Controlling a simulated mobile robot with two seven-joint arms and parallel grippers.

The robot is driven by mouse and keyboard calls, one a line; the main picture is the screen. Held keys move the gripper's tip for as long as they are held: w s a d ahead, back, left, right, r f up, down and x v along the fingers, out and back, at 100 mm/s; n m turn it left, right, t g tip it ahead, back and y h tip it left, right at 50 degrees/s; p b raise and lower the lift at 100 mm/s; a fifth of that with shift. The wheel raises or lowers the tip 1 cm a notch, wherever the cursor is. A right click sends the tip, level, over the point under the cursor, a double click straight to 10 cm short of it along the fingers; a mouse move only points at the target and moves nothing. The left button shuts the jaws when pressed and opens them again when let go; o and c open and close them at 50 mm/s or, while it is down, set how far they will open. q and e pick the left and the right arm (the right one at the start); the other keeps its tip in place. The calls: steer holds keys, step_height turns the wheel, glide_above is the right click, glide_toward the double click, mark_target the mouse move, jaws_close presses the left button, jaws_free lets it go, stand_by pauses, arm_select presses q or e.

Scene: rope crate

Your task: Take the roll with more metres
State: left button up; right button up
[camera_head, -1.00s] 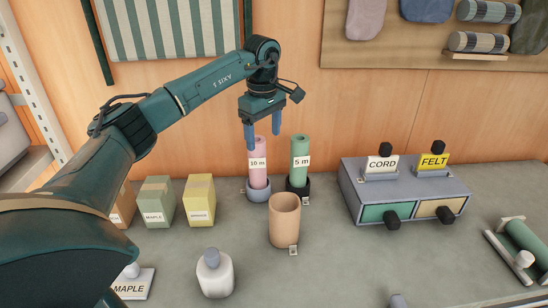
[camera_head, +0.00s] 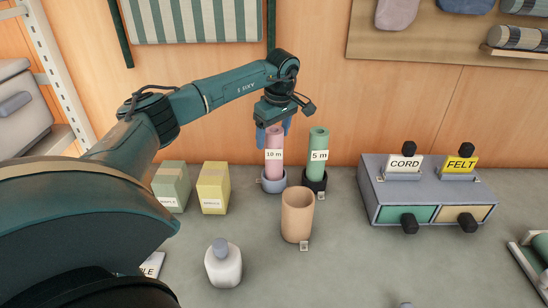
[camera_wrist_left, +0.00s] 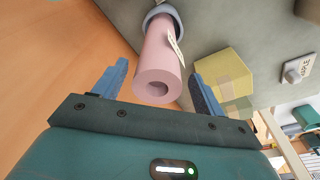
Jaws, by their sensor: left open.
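The pink roll (camera_head: 275,168) stands upright in a grey-blue cup (camera_head: 273,186), with a label reading 10 m. The green roll (camera_head: 317,147) stands to its right in a dark cup (camera_head: 314,187), with a label reading 5 m. My left gripper (camera_head: 272,135) is open at the top of the pink roll. In the left wrist view the end of the pink roll (camera_wrist_left: 158,88) lies between the two blue fingers (camera_wrist_left: 157,85), with gaps on both sides. My right gripper is not in view.
An empty-looking tan cup (camera_head: 297,217) stands in front of the rolls. A white bottle (camera_head: 223,265) is nearer. Yellow (camera_head: 213,188) and green (camera_head: 172,185) boxes stand to the left. A grey drawer unit (camera_head: 427,172) labelled CORD and FELT stands to the right.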

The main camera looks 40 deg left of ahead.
mark_target(274, 159)
arm_select(q)
step_height(274, 159, down, 3)
steer(key=shift+w+a+f, duration=0.1)
steer(key=shift+a, duration=0.05)
steer(key=shift+c, duration=0.2)
steer(key=c, duration=1.2)
